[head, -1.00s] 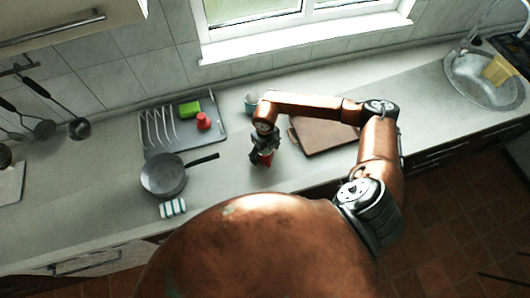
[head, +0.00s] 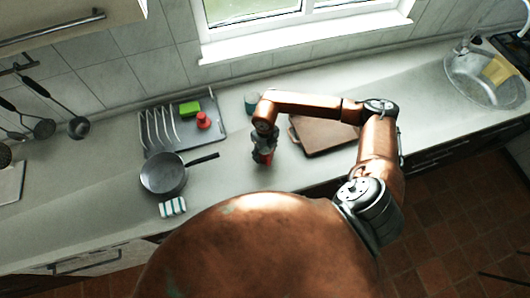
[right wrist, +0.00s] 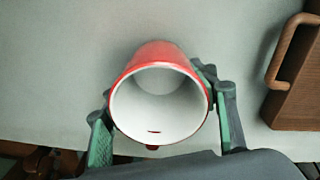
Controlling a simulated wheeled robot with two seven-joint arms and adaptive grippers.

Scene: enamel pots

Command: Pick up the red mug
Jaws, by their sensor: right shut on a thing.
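The red mug (right wrist: 158,54) has a white inside and fills the middle of the right wrist view, its opening facing the camera. My right gripper (right wrist: 163,125) is shut on it, with one green-padded finger at each side of its wall. In the head view the mug (head: 268,160) is a small patch of red, mostly hidden by my right gripper (head: 264,158), over the counter. I cannot tell whether the mug touches the counter. My left gripper is not in view.
A brown board (head: 325,136) lies right of the gripper. A grey pan (head: 163,174) and a striped cloth (head: 172,207) lie to the left. A dish rack (head: 183,138) holds a green block (head: 190,108) and a red item (head: 204,120). A teal mug (head: 251,102) stands behind.

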